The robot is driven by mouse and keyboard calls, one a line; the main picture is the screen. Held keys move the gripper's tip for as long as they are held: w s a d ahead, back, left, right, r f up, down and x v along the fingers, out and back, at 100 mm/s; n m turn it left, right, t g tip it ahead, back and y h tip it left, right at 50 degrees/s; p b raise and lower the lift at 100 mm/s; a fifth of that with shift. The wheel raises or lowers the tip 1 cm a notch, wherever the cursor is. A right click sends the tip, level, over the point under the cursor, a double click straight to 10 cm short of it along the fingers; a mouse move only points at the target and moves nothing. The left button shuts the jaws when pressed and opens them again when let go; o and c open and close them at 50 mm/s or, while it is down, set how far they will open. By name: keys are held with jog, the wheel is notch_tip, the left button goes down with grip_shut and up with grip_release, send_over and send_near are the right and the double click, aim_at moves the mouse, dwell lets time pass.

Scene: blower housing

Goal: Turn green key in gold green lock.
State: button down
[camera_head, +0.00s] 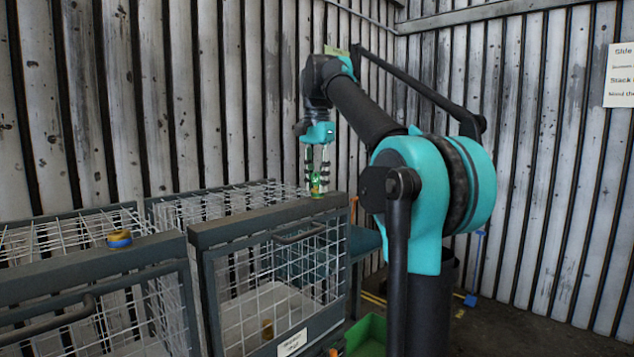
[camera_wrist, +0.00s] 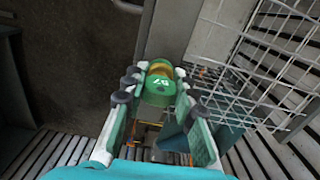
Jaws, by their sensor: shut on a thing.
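My gripper (camera_head: 317,174) points down over the right cage's dark top bar, with its fingers closed around a green piece. In the wrist view my gripper (camera_wrist: 158,80) has its fingertips on both sides of this green key (camera_wrist: 157,92), whose round face is marked "57". A gold and green lock (camera_wrist: 161,68) shows just past the key, at the end of the bar. In the head view the green key (camera_head: 315,178) stands upright right above the lock (camera_head: 317,190). The fingers partly cover both. I cannot tell how deep the key sits in the lock.
A gold and blue lock (camera_head: 119,238) sits on the left cage's top bar. The right wire cage (camera_head: 270,250) has a handle and a label in front, and a small gold item (camera_head: 267,329) low down. A green bin (camera_head: 366,335) stands on the floor to the right.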

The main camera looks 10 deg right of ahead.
jog(key=c, duration=1.1)
grip_release()
jog(key=shift+c, duration=0.2)
jog(key=shift+r, duration=6)
